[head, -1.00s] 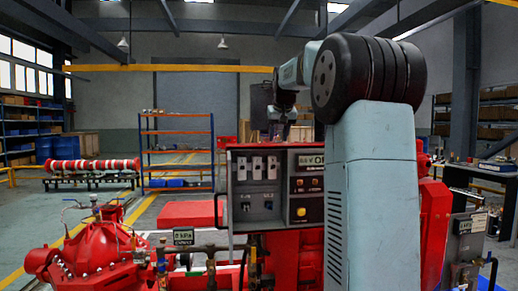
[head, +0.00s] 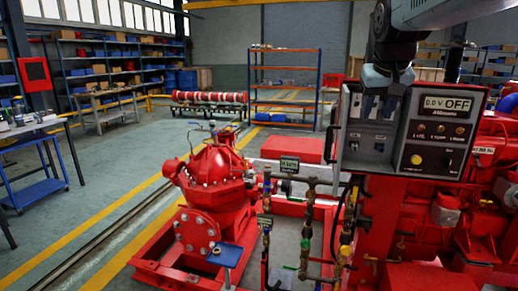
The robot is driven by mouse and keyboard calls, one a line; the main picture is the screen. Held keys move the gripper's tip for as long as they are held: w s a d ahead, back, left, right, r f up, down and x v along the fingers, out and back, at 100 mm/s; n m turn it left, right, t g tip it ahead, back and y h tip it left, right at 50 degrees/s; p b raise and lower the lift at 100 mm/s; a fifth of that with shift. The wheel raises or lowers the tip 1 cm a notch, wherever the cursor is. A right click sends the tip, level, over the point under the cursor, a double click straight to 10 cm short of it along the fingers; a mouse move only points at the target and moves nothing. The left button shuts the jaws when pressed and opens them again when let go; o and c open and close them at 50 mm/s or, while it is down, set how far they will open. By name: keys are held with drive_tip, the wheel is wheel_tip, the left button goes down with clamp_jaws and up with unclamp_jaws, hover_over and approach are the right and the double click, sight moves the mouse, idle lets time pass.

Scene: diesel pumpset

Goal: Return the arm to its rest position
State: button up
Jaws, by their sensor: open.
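My arm (head: 440,8) comes in from the top right, and its upper part is cut off by the frame edge. My gripper (head: 381,106) hangs from it, dark and pointing down, in front of the left part of the control panel (head: 425,165). The fingers look apart, with nothing seen between them. They hide part of the panel's left section; whether they touch it I cannot tell. The panel's display (head: 446,104) reads "0.0 V OFF", and a yellow button (head: 416,159) sits below it.
A red pump (head: 213,180) with pipes and valves stands left of the panel on a red base frame. The red engine (head: 490,180) is at the right. A workbench (head: 30,130) is at the far left. The floor between bench and pump is clear.

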drive_tip(key=s+a+f, duration=0.2)
drive_tip(key=s+f, duration=0.4)
drive_tip(key=s, duration=0.2)
drive_tip(key=s+a+f+n+y, duration=0.1)
drive_tip(key=s+f, duration=0.6)
drive_tip(key=s, duration=0.2)
drive_tip(key=shift+s+a+f+y, duration=0.15)
drive_tip(key=shift+a+f+y, duration=0.15)
drive_tip(key=shift+a, duration=0.1)
